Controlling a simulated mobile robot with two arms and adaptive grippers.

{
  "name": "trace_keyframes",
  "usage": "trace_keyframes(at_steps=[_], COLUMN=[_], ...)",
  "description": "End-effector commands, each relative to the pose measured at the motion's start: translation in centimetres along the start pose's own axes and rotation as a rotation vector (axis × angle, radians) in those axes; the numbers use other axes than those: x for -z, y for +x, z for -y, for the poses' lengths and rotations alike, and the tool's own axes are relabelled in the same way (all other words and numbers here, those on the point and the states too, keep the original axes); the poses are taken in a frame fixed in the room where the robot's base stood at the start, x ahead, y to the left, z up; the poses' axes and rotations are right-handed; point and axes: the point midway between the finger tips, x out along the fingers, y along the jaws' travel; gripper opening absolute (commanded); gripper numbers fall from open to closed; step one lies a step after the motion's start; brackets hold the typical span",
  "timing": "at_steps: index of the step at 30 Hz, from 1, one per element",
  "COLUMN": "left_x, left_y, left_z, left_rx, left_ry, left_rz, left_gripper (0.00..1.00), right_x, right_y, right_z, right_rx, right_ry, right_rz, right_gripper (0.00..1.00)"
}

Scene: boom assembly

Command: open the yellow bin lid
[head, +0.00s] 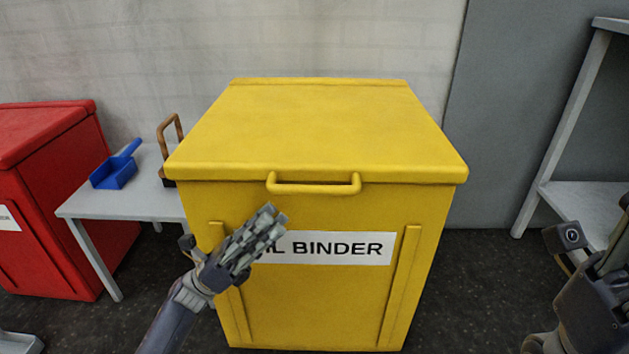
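The yellow bin (320,300) stands in front of me in the head view. Its lid (320,125) lies flat and closed on the body. A yellow bar handle (314,188) sits on the lid's front edge. My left gripper (238,240) is in front of the bin, below and left of the handle, and appears apart from it. Its fingers are extended, with the thumb spread to the left, and it holds nothing. It covers part of the bin's white label (335,248). My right gripper (590,285) is at the right edge, partly cut off, away from the bin.
A red bin (50,215) stands at the left. Beside it, a small grey table (125,203) bears a blue dustpan (115,170) and a brush with a brown handle (168,130). A grey shelf (590,205) stands at the right. Dark floor shows right of the yellow bin.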

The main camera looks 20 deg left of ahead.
Motion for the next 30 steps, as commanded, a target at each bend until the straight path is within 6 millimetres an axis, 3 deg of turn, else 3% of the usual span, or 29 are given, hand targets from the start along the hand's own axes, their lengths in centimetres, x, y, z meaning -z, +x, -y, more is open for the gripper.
trace_keyframes(at_steps=[16,21,29,30], left_x=[0.0,0.0,0.0,0.0], left_y=[9.0,10.1,10.3,10.3], left_z=[0.0,0.0,0.0,0.0], left_rx=[0.003,0.001,-0.001,-0.001], left_ry=[-0.001,-0.002,-0.002,-0.002], left_rz=[0.001,0.001,0.001,0.001], left_gripper=[0.21,0.21,0.21,0.17], right_x=[0.8,1.0,1.0,1.0], right_y=[0.6,0.8,0.8,0.8], right_z=[0.3,0.4,0.4,0.4], right_rx=[0.018,0.021,0.021,0.021], right_ry=[-0.006,-0.007,-0.007,-0.007], right_rz=[-0.045,-0.052,-0.05,-0.05], right_gripper=[0.4,0.4,0.4,0.4])
